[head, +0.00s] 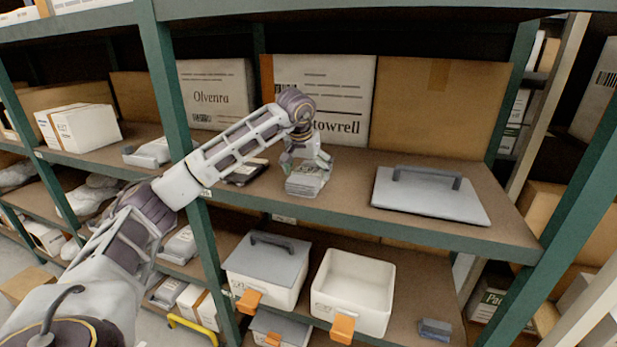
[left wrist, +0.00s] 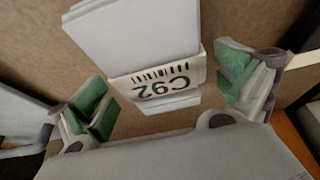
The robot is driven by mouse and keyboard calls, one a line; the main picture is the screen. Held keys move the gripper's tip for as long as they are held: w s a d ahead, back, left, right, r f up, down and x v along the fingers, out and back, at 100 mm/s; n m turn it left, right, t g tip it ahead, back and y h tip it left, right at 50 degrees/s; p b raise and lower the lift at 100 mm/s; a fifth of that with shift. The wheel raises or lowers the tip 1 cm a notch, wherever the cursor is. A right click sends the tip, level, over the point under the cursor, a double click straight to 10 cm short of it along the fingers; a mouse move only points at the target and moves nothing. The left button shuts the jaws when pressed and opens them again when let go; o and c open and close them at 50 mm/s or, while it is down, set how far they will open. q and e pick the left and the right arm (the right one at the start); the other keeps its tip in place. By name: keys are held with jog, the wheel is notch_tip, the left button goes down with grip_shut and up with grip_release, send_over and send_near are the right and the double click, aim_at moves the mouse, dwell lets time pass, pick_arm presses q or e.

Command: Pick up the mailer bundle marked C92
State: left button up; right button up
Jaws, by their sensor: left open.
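The mailer bundle marked C92 (head: 303,185) is a stack of grey mailers on the upper shelf. In the left wrist view the bundle (left wrist: 140,35) has a white band with a barcode and "C92", seen upside down. My left gripper (head: 308,163) is above and around the bundle in the head view, covering part of it. In the left wrist view my left gripper (left wrist: 168,90) is open, with one green-padded finger on each side of the bundle and gaps between pads and bundle. My right gripper is not in view.
A grey lid with a dark handle (head: 430,192) lies to the right on the same shelf. A dark flat item (head: 245,172) lies to the left. Cartons, one marked "towrell" (head: 345,85), stand behind. A lidded bin (head: 262,285) and an open white bin (head: 352,290) are below.

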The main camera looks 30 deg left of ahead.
aim_at(308, 171)
pick_arm(q)
jog(key=shift+w+f, duration=0.25)
jog(key=shift+f, duration=0.35)
jog(key=c, duration=0.9)
jog(key=shift+r, duration=0.1)
jog(key=shift+r, duration=4.95)
